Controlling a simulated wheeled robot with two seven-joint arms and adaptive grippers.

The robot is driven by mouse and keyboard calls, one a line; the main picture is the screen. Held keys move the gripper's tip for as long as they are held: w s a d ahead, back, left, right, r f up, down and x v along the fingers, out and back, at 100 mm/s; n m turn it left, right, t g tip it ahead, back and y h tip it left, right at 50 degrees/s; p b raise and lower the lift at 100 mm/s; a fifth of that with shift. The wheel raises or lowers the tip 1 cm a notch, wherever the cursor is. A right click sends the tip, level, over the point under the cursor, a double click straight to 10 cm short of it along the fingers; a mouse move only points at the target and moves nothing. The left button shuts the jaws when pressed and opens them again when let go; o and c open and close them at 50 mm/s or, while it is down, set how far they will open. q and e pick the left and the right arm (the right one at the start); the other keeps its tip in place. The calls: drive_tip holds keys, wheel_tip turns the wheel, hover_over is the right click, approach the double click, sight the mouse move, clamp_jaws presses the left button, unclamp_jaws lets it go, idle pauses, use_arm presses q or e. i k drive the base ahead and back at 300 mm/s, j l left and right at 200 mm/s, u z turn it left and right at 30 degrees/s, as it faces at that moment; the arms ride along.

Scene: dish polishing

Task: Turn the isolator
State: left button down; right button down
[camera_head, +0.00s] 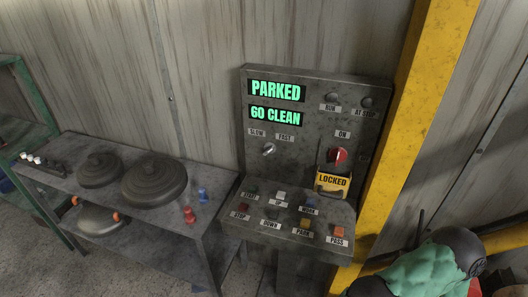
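The isolator is a red rotary knob (339,155) on the right side of the upright grey control panel (286,160), under a label reading ON. A yellow-and-black LOCKED tag (333,183) hangs just below it, with a dark bar or shackle rising beside the knob on its left. Whether the shackle passes through the knob is too small to tell. The green display (276,91) reads PARKED, and the one below (275,116) reads 60 CLEAN.
A sloped button desk (290,222) juts out under the panel. A yellow post (416,110) stands close on its right. Left, a grey bench (150,215) holds dark round lids (155,182), a red peg (189,215) and a blue one (202,194).

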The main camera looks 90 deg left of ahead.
sight(338, 154)
drive_tip(key=u, duration=2.1)
drive_tip(key=j+u, duration=0.35)
drive_tip(key=k+j, duration=0.05)
